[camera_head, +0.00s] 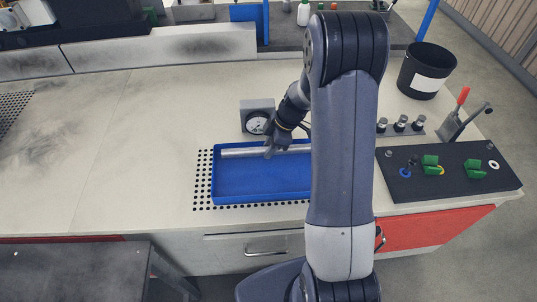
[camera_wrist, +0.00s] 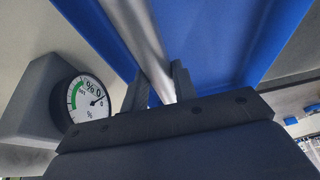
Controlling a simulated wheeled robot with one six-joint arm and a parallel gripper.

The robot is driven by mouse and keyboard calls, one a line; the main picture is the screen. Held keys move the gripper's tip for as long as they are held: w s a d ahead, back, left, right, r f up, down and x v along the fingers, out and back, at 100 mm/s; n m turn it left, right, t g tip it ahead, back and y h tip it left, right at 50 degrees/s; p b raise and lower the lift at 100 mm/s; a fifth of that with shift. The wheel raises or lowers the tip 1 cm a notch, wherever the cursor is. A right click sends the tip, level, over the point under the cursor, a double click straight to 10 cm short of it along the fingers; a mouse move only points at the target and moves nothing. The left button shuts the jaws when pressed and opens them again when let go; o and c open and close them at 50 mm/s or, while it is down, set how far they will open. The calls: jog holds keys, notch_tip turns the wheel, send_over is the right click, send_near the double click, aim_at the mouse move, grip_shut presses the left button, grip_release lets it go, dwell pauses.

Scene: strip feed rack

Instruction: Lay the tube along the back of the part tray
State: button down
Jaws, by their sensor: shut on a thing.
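The tube (camera_head: 242,152) is a long silver rod lying along the back side of the blue part tray (camera_head: 262,198), parallel to its back wall. My gripper (camera_head: 270,151) is over the back of the tray, shut on the tube near its middle. In the wrist view the tube (camera_wrist: 146,45) runs between the two fingers (camera_wrist: 160,88), with the blue tray (camera_wrist: 215,45) beside it. The tube seems to be inside the tray near floor level, but I cannot tell whether it touches the floor. My arm hides the tray's right end and the tube's right end.
A dial gauge (camera_head: 256,115) stands just behind the tray, close to my gripper; it also shows in the wrist view (camera_wrist: 88,99). To the right are a dark fixture board (camera_head: 440,183), a black bin (camera_head: 426,70) and several small knobs (camera_head: 400,124). The bench left of the tray is clear.

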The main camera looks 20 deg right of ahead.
jog(key=shift+f, duration=1.8)
jog(key=shift+f, duration=0.15)
jog(key=c, duration=1.1)
grip_release()
jog(key=shift+d+r, duration=0.1)
jog(key=shift+r, duration=0.25)
jog(key=v, duration=1.1)
jog(key=shift+s+d+r, duration=0.1)
jog(key=shift+d+r, duration=0.05)
jog(key=shift+r, duration=0.1)
